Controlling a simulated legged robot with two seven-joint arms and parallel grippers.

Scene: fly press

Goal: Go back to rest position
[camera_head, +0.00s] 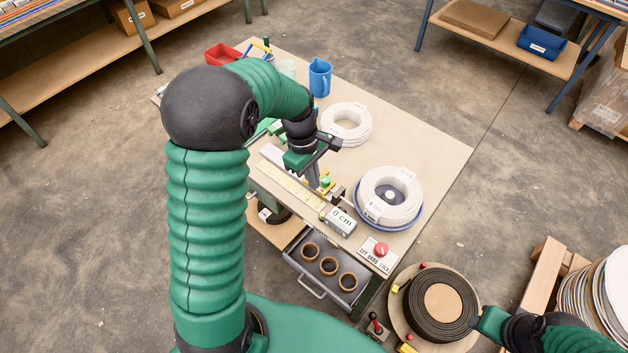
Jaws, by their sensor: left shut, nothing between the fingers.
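My left arm comes in large from the lower left, bends at a black elbow, and reaches over the workbench (430,150). My left gripper (314,178) points down over the bench, beside the yellow scale strip (290,181) and close to a small fixture with a green button (326,182). Its fingers are shut with nothing between them; whether they touch the fixture cannot be told. Part of my right arm shows at the lower right, its green end (490,318) close to a dark coil (440,305); its fingers cannot be made out.
White coils (346,108) (403,214), a blue jug (320,77) and a red bin (222,55) stand on the bench. A "0 cm" display (341,221) and red stop button (381,249) sit at its front. An open drawer (312,284) holds rings. Pallet wood (545,275) lies right.

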